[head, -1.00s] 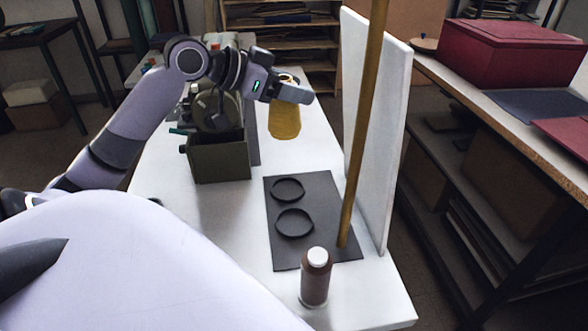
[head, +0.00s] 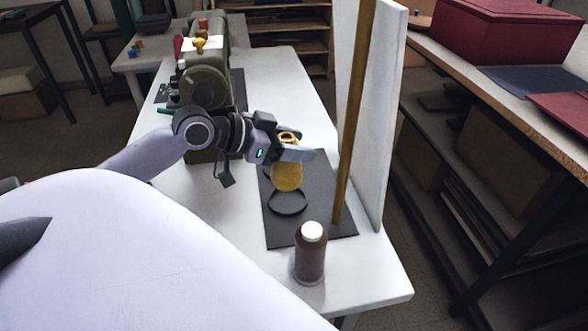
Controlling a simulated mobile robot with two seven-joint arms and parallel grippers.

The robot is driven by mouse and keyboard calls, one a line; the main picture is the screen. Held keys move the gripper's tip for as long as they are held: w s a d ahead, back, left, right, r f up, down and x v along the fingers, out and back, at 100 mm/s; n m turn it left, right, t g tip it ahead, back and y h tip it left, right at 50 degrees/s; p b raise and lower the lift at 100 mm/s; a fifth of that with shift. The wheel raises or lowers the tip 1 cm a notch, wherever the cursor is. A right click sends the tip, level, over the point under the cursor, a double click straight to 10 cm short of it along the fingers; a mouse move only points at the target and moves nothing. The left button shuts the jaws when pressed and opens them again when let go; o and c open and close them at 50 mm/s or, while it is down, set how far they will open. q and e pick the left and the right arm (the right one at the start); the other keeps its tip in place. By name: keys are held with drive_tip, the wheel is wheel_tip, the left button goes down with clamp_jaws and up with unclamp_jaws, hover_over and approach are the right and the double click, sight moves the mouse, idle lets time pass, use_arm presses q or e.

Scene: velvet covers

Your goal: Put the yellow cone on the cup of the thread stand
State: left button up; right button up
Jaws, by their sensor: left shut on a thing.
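The yellow cone (head: 287,179) hangs upright in my left gripper (head: 300,146), whose fingers are shut around its top. The cone is over the dark thread stand base (head: 322,212), towards its far left side. One round cup (head: 288,210) shows just in front of and below the cone; the cone covers part of its far rim. The other cup is hidden behind the cone and gripper. I cannot tell whether the cone's bottom touches anything. The stand's tan pole (head: 352,120) rises to the right of the cone. My right gripper is not in view.
A brown bottle-like spool with a white top (head: 311,255) stands in front of the stand. A white upright panel (head: 387,130) is close on the right. A green sewing machine (head: 208,82) stands behind my left arm. White tabletop (head: 265,68) is clear at the back.

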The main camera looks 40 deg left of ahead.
sight(294, 168)
use_arm(q)
drive_tip(key=shift+f+b, duration=0.35)
drive_tip(key=shift+f, duration=2.75)
drive_tip(key=shift+f, duration=0.2)
drive_tip(key=o, duration=1.1)
drive_tip(key=shift+r, duration=0.25)
drive_tip(key=shift+v, duration=6)
drive_tip(key=shift+f, duration=0.1)
